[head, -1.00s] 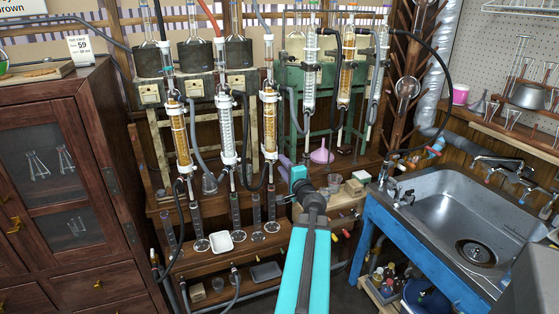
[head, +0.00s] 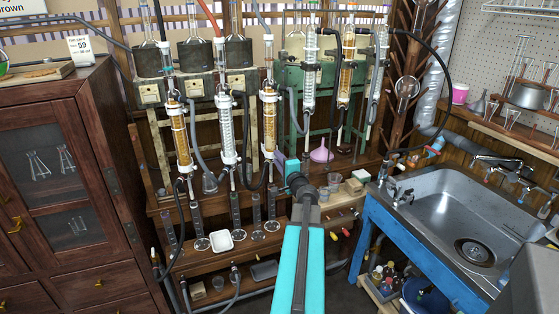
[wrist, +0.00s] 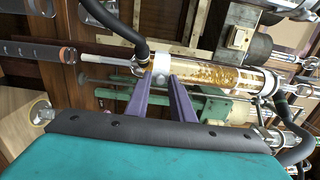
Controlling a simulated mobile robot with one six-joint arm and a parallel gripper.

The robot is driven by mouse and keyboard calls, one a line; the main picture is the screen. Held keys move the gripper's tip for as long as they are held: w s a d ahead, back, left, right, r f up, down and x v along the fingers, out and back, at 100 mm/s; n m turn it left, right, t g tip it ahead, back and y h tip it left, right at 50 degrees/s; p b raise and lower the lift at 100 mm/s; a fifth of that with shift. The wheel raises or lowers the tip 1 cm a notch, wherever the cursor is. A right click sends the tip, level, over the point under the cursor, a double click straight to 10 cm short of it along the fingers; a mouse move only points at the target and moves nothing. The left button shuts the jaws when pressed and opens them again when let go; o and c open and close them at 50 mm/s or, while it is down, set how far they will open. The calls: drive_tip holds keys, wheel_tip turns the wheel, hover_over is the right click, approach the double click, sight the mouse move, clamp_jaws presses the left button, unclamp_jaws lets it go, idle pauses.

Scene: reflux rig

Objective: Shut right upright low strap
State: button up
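The right upright (head: 269,122) of the left rack is a glass column with amber packing, with white fittings at its top and bottom. Its low strap (head: 269,154) is a white band near the lower end. In the wrist view the column lies sideways, and the white strap (wrist: 161,68) sits just beyond my fingertips. My gripper (head: 281,160) is in front of the lower column. In the wrist view its two purple fingers (wrist: 159,80) are apart, with nothing clearly held between them. Whether the tips touch the strap, and whether the strap is open, I cannot tell.
A dark hose (wrist: 115,22) passes close to the strap. Two other uprights (head: 226,128) (head: 179,135) stand to the left, and a green rack (head: 290,85) behind to the right. Glass cylinders (head: 256,212) stand below. A blue-framed sink (head: 455,215) is at right.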

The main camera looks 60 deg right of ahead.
clamp_jaws()
drive_tip(key=shift+d, duration=0.1)
drive_tip(key=shift+f, duration=0.1)
drive_tip(key=shift+d+y, duration=0.1)
drive_tip(key=shift+y, duration=0.2)
